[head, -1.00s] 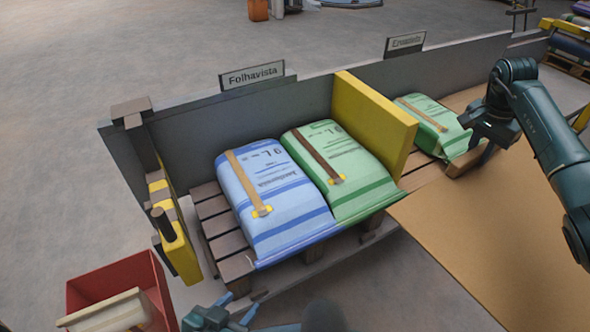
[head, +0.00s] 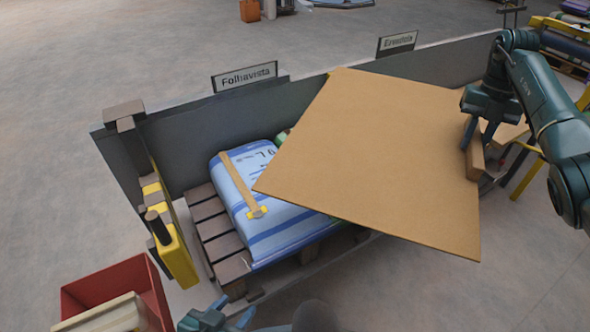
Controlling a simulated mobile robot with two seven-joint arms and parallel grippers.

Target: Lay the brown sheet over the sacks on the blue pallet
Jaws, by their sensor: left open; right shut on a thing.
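The brown sheet (head: 385,150) is a large flat board, held tilted above the bay. My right gripper (head: 468,140) is shut on its right edge. The sheet hides most of a green sack (head: 282,137), the yellow divider and the other green sack. A blue sack (head: 275,222) with a tan strap lies on the left, mostly uncovered, with the sheet's left corner over its right side. The sacks rest on a pallet (head: 212,232) whose visible slats look brown-grey, not blue. My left gripper (head: 234,311) is open and empty at the bottom, in front of the pallet.
A grey wall (head: 200,140) with signs reading Folhavista (head: 245,77) and Ervanzela (head: 398,42) runs behind the bay. A yellow and dark post (head: 176,250) stands at its left end. A red bin (head: 150,285) stands at lower left. Floor at the lower right is clear.

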